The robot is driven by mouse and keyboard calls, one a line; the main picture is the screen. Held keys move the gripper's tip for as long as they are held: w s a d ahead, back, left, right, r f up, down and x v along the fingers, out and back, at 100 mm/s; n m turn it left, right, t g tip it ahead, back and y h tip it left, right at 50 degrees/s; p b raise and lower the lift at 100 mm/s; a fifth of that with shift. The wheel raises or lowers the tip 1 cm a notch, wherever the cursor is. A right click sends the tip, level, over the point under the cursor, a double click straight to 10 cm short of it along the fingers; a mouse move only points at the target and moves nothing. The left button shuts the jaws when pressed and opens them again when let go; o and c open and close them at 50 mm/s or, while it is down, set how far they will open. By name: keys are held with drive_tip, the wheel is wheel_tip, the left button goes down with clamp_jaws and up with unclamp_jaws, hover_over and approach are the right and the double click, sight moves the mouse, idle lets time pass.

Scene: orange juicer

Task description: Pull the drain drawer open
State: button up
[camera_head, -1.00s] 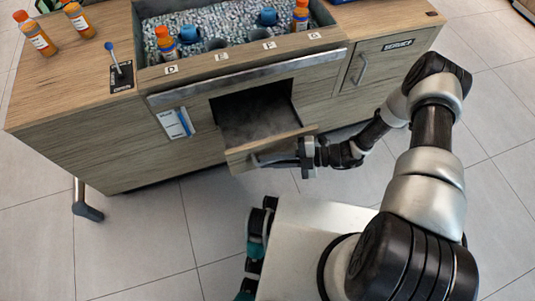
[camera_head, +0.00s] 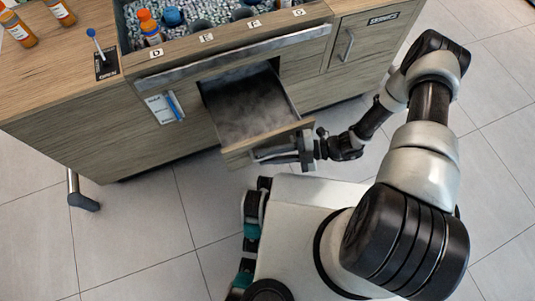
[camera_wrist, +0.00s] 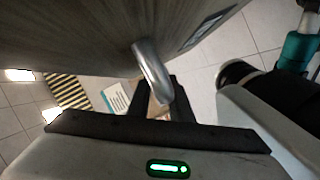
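The wooden drain drawer (camera_head: 252,112) is pulled well out of the cabinet front in the head view. Its dark inside shows and looks empty. Its front panel (camera_head: 237,158) carries a metal bar handle (camera_head: 270,156). My gripper (camera_head: 293,153) is at the right part of this handle. In the wrist view the curved handle (camera_wrist: 152,72) runs down between the dark fingers of my gripper (camera_wrist: 168,100), which appear closed around it. The fingertips are partly hidden by the handle. A dark label, too small to read, is on the drawer front in the wrist view.
The wooden counter (camera_head: 65,75) holds a basin of grey pellets with bottles and cups. A closed cabinet door with a handle (camera_head: 346,45) is right of the drawer. Tiled floor (camera_head: 130,240) in front is mostly clear.

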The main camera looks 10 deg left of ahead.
drive_tip(key=p+v, duration=0.1)
drive_tip(key=v, duration=1.6)
drive_tip(key=shift+d, duration=0.2)
